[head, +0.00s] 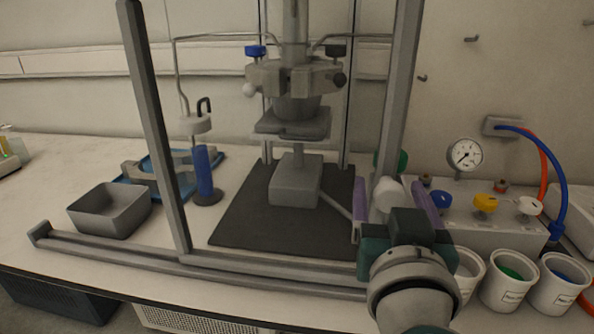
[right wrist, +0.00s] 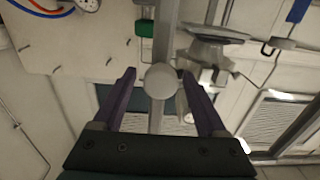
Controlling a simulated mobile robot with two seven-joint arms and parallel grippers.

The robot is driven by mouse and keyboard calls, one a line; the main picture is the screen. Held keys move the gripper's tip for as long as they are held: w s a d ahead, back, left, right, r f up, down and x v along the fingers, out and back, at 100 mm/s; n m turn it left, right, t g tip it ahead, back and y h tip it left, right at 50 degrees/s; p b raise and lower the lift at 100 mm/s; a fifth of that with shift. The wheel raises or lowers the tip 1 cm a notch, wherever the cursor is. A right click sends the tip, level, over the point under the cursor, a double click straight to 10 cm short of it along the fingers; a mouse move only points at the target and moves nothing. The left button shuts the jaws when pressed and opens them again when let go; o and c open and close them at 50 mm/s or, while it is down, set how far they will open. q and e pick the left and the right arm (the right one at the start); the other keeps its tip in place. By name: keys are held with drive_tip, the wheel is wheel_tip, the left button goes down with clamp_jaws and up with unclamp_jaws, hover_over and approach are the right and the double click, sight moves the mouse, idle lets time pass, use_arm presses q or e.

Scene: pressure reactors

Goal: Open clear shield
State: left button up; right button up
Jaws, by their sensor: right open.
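The clear shield's grey frame has a left post (head: 155,125), a right post (head: 401,90) and a bottom rail (head: 200,265); it stands in front of the reactor (head: 290,110). The clear pane itself is hard to make out. A pale round knob (head: 388,192) sits by the lower right post. My right gripper (head: 390,184), with purple fingers, is open with one finger on each side of the knob. In the right wrist view the knob (right wrist: 160,81) lies between the open fingertips, with gaps on both sides. My left gripper is not in view.
A grey bin (head: 110,210) and a blue tray (head: 140,172) are on the left. A valve panel (head: 475,225) with a gauge (head: 465,154) is on the right. Several white cups, such as this one (head: 508,282), stand at the front right, close to my right arm.

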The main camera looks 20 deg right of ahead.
drive_tip(key=shift+c, duration=0.2)
clamp_jaws()
idle(0.5)
idle(0.8)
